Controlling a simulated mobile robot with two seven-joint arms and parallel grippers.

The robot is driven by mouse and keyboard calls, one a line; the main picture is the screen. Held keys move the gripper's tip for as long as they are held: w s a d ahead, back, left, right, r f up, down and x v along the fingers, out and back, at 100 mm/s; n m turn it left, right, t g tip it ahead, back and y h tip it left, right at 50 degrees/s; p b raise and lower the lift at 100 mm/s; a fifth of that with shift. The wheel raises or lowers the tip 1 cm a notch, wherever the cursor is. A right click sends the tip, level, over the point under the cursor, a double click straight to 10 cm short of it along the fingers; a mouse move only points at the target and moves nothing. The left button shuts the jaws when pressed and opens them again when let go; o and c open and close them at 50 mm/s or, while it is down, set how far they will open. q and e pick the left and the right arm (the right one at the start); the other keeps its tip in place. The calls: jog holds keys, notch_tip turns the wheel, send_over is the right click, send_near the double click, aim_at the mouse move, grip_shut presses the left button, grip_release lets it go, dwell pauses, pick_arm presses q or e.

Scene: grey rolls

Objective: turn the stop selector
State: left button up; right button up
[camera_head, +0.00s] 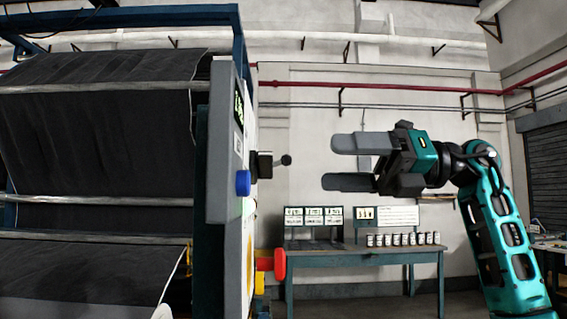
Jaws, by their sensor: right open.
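A grey control panel (222,150) stands edge-on at the left of centre, on the side of a blue-framed machine. On its face are a blue round button (243,183), a black selector with a short lever ending in a dark knob (286,160), and a red knob (279,264) lower down. Which one is the stop selector I cannot tell from labels. My right gripper (335,163) comes in from the right with its fingers pointing left. It is open and empty, a little to the right of the black lever and apart from it. My left gripper is not in view.
The machine carries dark grey fabric (100,130) over rollers at the left. A teal table (365,257) with several small cans (403,239) and display cards (314,215) stands behind, against the wall. Open air lies between my right gripper and the panel.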

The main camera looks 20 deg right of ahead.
aim_at(262, 166)
jog(key=x, duration=0.8)
jog(key=shift+a+p, duration=0.3)
jog(key=shift+w, duration=0.1)
jog(key=c, duration=1)
